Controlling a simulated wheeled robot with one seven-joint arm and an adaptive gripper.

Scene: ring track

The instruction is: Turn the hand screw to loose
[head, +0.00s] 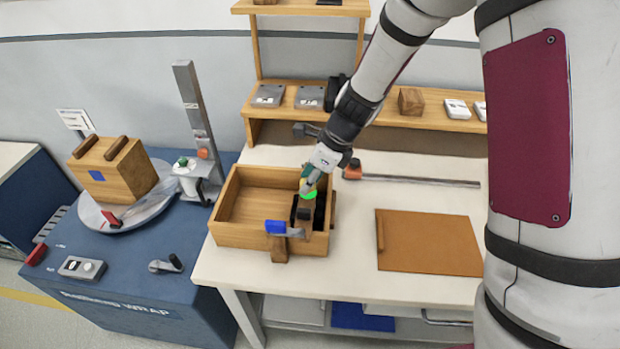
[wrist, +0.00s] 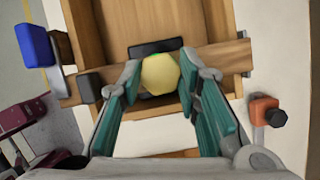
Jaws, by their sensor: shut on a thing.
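The hand screw's round yellow knob (wrist: 160,73) sits between my fingers in the wrist view. My gripper (wrist: 160,80) is shut on it, with a teal finger pad on each side. In the head view my gripper (head: 308,184) reaches down to the right part of the open wooden box (head: 232,234). A bright green patch (head: 311,194) shows just below my fingertips. A dark plate (wrist: 142,49) lies behind the knob, over a wooden bar (wrist: 225,58) that crosses the box. The screw's shaft is hidden under the knob.
A blue block (head: 275,227) is at the bar's near end. An orange clamp head with a long bar (head: 420,180) lies right of the box. A brown board (head: 428,242) lies on the table. A turntable with a wooden crate (head: 125,175) stands left.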

